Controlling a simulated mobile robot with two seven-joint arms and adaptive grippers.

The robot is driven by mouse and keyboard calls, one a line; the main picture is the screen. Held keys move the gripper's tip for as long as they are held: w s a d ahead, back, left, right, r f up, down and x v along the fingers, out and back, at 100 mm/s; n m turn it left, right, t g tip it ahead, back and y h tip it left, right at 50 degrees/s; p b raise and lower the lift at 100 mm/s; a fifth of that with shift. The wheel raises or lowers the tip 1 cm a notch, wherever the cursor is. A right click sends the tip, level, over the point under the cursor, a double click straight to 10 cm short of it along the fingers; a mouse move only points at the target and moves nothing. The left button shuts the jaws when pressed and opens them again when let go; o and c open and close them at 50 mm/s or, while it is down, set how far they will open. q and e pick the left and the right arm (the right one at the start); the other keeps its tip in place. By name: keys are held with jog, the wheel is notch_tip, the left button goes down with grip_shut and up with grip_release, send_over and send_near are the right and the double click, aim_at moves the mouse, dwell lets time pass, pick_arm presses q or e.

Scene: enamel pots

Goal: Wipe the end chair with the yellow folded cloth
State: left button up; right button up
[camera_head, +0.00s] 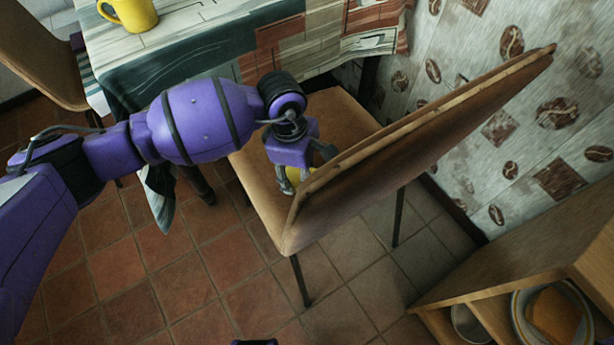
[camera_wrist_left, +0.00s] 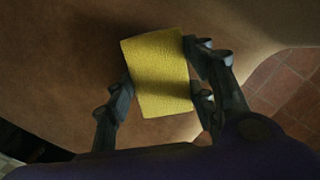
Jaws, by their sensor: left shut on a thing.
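The yellow folded cloth (camera_wrist_left: 160,72) lies against the brown chair surface in the left wrist view. In the head view only a little yellow of the cloth (camera_head: 297,175) shows, mostly hidden by my gripper and the chair's backrest. My left gripper (camera_head: 294,180) reaches down over the chair seat, close to the backrest. Its fingers are on either side of the cloth and shut on it. The chair (camera_head: 345,118) has a tan seat, a tilted wooden backrest and thin dark legs. It stands at the table's end.
A table with a patterned cloth (camera_head: 205,72) stands behind, with a yellow mug (camera_head: 130,12) on it. Another chair (camera_head: 38,50) is at the left. A wooden shelf (camera_head: 520,270) with dishes is at lower right. The coffee-bean wall is close at right. Tiled floor is open in front.

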pick_arm(q)
jog(key=shift+w+d+r+p, duration=0.1)
jog(key=shift+r+p, duration=0.1)
jog(key=shift+r, duration=0.35)
jog(key=shift+w+d+r+p, duration=0.1)
jog(key=shift+r+p, duration=0.1)
jog(key=shift+r, duration=0.3)
jog(key=shift+r+p, duration=0.45)
jog(key=shift+r, duration=0.3)
notch_tip(320, 180, up, 2)
jog(key=shift+r+p, duration=0.1)
jog(key=shift+p, duration=0.55)
jog(key=shift+r, duration=0.25)
pick_arm(e)
jog(key=v, duration=0.4)
jog(key=shift+w+d+r, duration=0.15)
jog(key=shift+w+d, duration=0.05)
jog(key=shift+d, duration=0.1)
jog(key=shift+w, duration=0.25)
